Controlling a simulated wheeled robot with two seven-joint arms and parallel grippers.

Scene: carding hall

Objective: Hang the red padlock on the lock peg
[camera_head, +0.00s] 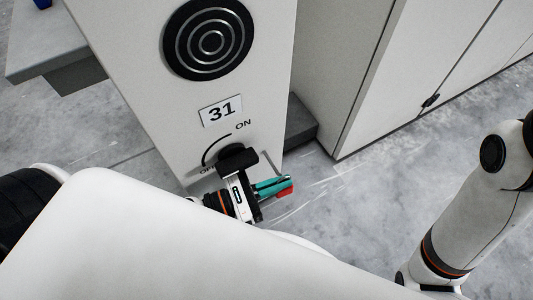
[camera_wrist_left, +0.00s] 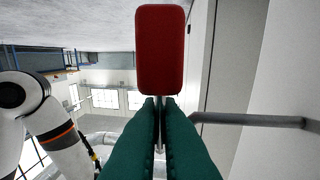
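My left gripper (camera_head: 272,187) has teal fingers and is beside the front of the pale cabinet column, below the ON/OFF switch. In the left wrist view its fingers (camera_wrist_left: 160,104) are closed together on the red padlock (camera_wrist_left: 160,50). The padlock's red body is beyond the fingertips; a thin grey piece, apparently its shackle, shows between them. In the head view only a bit of the padlock (camera_head: 285,193) shows. A grey rod, apparently the lock peg (camera_wrist_left: 250,120), reaches from the right towards the fingertips; I cannot tell whether it touches. My right gripper is out of view.
The column carries a black ringed disc (camera_head: 208,40), a number 31 plate (camera_head: 221,111) and a black switch handle (camera_head: 237,158) just above my left gripper. Tall grey cabinets (camera_head: 420,70) stand to the right. Concrete floor (camera_head: 335,205) is clear between them and my right arm.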

